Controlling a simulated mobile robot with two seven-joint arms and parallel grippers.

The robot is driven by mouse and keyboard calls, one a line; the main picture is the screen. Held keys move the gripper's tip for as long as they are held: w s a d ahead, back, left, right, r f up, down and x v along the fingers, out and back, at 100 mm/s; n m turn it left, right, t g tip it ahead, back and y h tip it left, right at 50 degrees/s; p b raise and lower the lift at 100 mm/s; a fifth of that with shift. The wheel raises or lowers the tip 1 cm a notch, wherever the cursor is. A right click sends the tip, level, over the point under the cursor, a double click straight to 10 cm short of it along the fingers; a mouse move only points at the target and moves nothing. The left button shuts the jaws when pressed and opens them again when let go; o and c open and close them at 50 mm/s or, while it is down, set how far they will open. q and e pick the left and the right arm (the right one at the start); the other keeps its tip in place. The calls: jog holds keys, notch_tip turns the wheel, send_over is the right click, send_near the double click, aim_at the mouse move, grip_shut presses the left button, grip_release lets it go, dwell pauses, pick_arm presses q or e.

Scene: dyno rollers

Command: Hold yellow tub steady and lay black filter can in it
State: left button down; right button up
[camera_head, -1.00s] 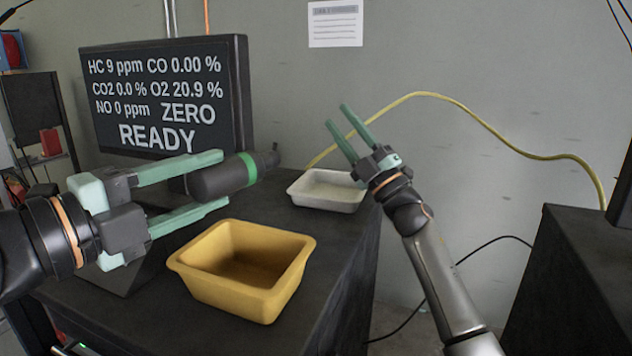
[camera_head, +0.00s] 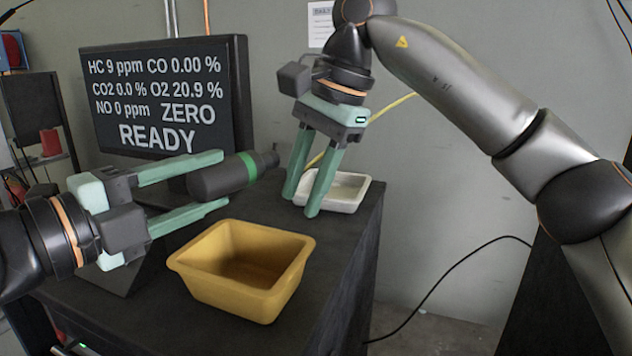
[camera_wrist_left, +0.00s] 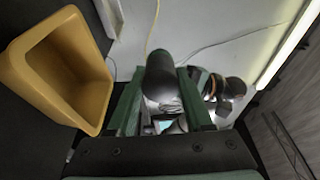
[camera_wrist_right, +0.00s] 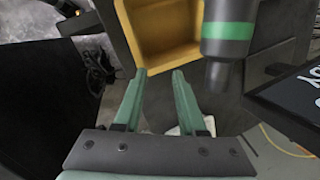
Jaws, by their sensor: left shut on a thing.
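The yellow tub (camera_head: 243,283) stands upright on the dark bench, open side up and empty as far as I can see. It also shows in the left wrist view (camera_wrist_left: 40,82) and the right wrist view (camera_wrist_right: 127,22). My left gripper (camera_head: 222,178) is shut on the black filter can (camera_head: 217,180), which has a green band and lies sideways in the air above and behind the tub. The can shows in the left wrist view (camera_wrist_left: 160,78) between the fingers. My right gripper (camera_head: 303,208) is open and empty, pointing down behind the tub, right of the can's end.
A white tray (camera_head: 352,190) sits at the bench's back right, partly behind my right fingers. A monitor (camera_head: 165,95) stands behind the can at the left. The dark bench (camera_head: 345,265) has a bare strip right of the tub, then its edge.

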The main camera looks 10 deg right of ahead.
aim_at(304, 248)
jog(key=f+n, duration=0.1)
jog(key=f, duration=0.2)
jog(key=f+n+h, duration=0.1)
jog(key=f, duration=0.3)
jog(key=s+f+n, duration=0.1)
jog(key=f+n, duration=0.1)
jog(key=f, duration=0.1)
jog(key=shift+a+f+h, duration=0.3)
jog(key=shift+a, duration=0.05)
jog(key=shift+c, duration=0.2)
grip_shut()
dwell(0.5)
